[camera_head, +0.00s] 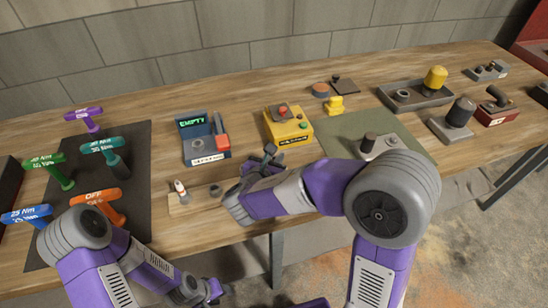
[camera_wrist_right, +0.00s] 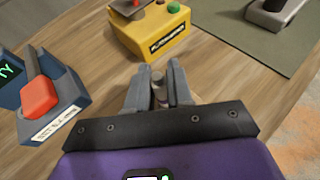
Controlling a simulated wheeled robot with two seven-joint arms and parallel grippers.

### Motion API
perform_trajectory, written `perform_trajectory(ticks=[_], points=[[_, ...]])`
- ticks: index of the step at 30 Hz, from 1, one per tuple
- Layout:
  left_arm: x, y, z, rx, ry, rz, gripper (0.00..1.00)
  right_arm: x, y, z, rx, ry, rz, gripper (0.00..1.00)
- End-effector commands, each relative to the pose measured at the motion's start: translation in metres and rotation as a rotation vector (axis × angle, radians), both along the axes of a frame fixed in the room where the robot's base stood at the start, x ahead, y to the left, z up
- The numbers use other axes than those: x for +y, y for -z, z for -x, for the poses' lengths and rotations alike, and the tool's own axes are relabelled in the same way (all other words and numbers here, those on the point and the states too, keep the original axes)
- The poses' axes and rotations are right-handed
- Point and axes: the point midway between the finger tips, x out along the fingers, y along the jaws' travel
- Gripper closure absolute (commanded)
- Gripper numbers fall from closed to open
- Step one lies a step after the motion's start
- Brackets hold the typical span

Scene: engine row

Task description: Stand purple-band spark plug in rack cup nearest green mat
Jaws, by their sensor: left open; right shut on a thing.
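My right gripper (camera_head: 268,156) is over the table just in front of the yellow box. In the right wrist view my right gripper (camera_wrist_right: 159,92) is shut on a small grey metal piece, likely the spark plug (camera_wrist_right: 158,78); no purple band shows on it. The light wooden rack (camera_head: 190,208) lies at the table's front, partly hidden by my right arm. A white plug with a reddish band (camera_head: 180,188) stands at its left, and a dark cup (camera_head: 215,190) shows beside it. The green mat (camera_head: 342,142) lies to the right. My left gripper (camera_head: 207,292) is open, low in front of the table.
A blue tester (camera_head: 203,145) with a red lever and a yellow box (camera_head: 289,128) stand behind the rack. Several coloured torque tools stand on a dark mat (camera_head: 133,165) at left. A grey tray (camera_head: 418,98) and plug-like parts stand at right.

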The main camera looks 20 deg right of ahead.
Motion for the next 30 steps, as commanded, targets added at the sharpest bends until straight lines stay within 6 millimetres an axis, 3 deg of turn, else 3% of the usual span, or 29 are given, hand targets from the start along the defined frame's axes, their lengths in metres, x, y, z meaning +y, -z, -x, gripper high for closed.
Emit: perform_trajectory(ticks=[14, 15, 20, 30], points=[[0.0, 0.0049, 0.0, 0.0, 0.0, 0.0, 0.52, 0.0, 0.0054, -0.0001, -0.001, 0.0, 0.001, 1.0], [0.0, 0.0049, 0.0, 0.0, 0.0, 0.0, 0.52, 0.0, 0.0054, -0.0001, -0.001, 0.0, 0.001, 0.73], [0.0, 0.0049, -0.0001, 0.0, 0.0, 0.0, 0.52, 0.0, 0.0054, -0.0001, -0.001, 0.0, 0.0, 0.49], [0.0, 0.0036, 0.0, 0.0, 0.0, 0.0, 0.52, 0.0027, 0.0036, 0.0031, 0.0, -0.002, -0.001, 0.49]])
